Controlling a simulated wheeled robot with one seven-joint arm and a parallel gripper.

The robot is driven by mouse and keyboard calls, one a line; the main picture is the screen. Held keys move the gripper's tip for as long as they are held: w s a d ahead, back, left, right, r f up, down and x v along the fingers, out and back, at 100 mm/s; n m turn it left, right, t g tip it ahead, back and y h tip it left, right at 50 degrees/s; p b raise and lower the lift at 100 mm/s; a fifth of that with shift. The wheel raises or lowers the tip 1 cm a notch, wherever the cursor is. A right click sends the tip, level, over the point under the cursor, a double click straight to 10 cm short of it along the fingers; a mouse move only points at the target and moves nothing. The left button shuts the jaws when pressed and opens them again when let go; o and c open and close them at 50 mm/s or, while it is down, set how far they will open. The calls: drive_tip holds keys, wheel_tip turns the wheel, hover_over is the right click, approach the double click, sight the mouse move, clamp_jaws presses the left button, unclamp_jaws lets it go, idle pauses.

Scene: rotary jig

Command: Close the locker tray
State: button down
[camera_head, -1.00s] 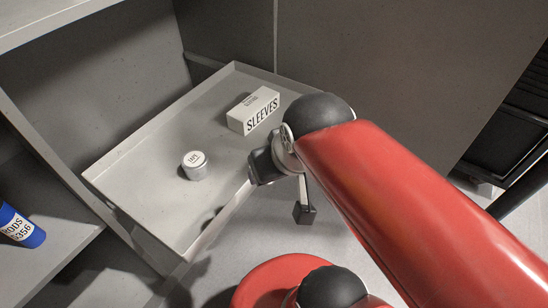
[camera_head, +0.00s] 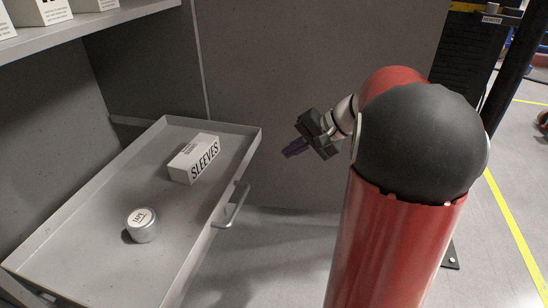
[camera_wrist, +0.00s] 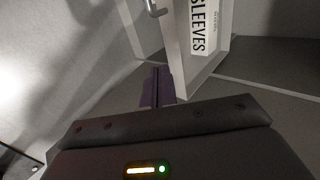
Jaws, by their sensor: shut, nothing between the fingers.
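The locker tray (camera_head: 84,258) is pulled out of the locker at the left in the head view, with a bar handle (camera_head: 232,206) on its front wall. A white SLEEVES box (camera_head: 194,158) and a round silver tin (camera_head: 141,226) sit in it. My gripper (camera_head: 288,153) is shut and empty, in front of the tray's far right corner and apart from the handle. In the wrist view my gripper (camera_wrist: 157,72) points toward the tray's front wall (camera_wrist: 181,60); part of the handle (camera_wrist: 153,8) shows at the top edge.
The locker's grey side panel (camera_head: 320,90) stands behind the tray and my gripper. A shelf (camera_head: 95,28) with white boxes is above the tray. Open floor (camera_head: 275,255) lies right of the tray's front. A yellow floor line (camera_head: 515,238) runs at the far right.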

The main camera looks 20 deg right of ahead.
sight(241, 168)
drive_tip(key=x, duration=0.4)
drive_tip(key=a+r+x, duration=0.1)
drive_tip(key=x, duration=0.2)
drive_tip(key=b+x, duration=0.1)
drive_tip(key=x, duration=0.3)
drive_tip(key=shift+w+a+r, duration=0.1)
drive_tip(key=shift+w+a, duration=0.25)
drive_tip(key=shift+w, duration=0.15)
drive_tip(key=shift+w+a, duration=0.3)
drive_tip(key=shift+a, duration=0.1)
drive_tip(key=w+a+p, duration=0.1)
drive_tip(key=w+a, duration=0.4)
drive_tip(key=a, duration=0.2)
drive_tip(key=w+a+p, duration=0.2)
drive_tip(key=w+a, duration=0.4)
drive_tip(key=a, duration=0.1)
drive_tip(key=w+a+p, duration=0.1)
drive_tip(key=w+a, duration=0.4)
drive_tip(key=a, duration=0.2)
drive_tip(key=shift+w+a+p, duration=0.25)
drive_tip(key=shift+w+p, duration=0.1)
drive_tip(key=shift+w+a+r, duration=0.1)
drive_tip(key=shift+w+a, duration=0.05)
drive_tip(key=shift+r, duration=0.1)
